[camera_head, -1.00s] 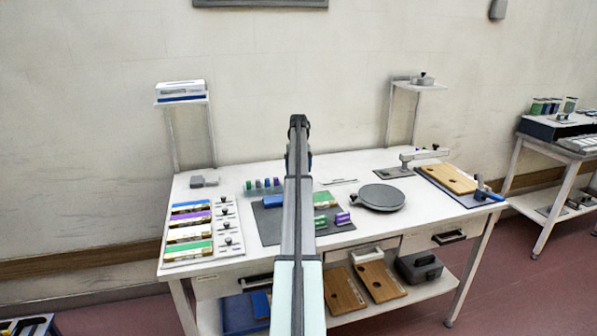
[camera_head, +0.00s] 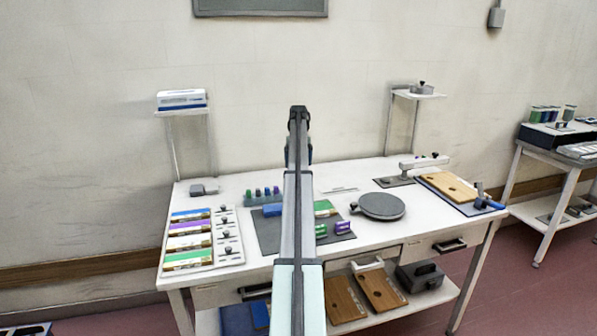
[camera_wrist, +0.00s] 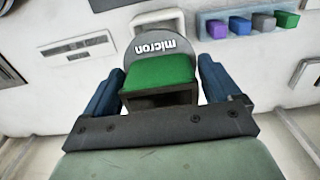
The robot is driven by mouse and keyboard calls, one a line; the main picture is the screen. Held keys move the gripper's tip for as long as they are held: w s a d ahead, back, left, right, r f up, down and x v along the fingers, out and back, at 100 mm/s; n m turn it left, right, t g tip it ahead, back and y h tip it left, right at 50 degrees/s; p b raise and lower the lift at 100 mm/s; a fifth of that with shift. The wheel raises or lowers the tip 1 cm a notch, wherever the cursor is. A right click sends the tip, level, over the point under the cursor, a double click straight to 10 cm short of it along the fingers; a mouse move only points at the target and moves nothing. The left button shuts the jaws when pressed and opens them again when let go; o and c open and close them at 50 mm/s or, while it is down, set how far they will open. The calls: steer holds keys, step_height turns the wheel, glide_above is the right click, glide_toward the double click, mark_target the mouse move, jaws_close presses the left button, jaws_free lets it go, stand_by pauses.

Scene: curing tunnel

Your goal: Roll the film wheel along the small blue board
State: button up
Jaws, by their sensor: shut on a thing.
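In the wrist view my gripper (camera_wrist: 160,88) is shut on the film wheel (camera_wrist: 160,65), between its two blue fingers. The wheel has a green block and a grey disc marked "micron", printed upside down in the picture. In the head view my arm hides the gripper's tips and the wheel. A small blue board (camera_head: 272,210) lies on the dark mat just left of my arm. I cannot make it out in the wrist view, so the wheel's distance from it is unclear.
A tray of coloured boards (camera_head: 201,238) lies at the left. A rack of coloured pieces (camera_head: 262,197) stands behind the dark mat (camera_head: 268,235); it also shows in the wrist view (camera_wrist: 251,23). Green and purple pieces (camera_head: 343,227) and a round grey plate (camera_head: 381,206) are to the right.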

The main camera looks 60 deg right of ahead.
steer(key=shift+r, duration=5.4)
steer(key=s+a+f+m, duration=0.7)
steer(key=a+f+m, duration=0.3)
steer(key=m, duration=0.8)
steer(key=shift+s+a+f, duration=0.3)
steer(key=shift+s+a, duration=0.05)
steer(key=shift+a, duration=0.25)
steer(key=shift+f, duration=2.65)
steer(key=shift+f, duration=0.35)
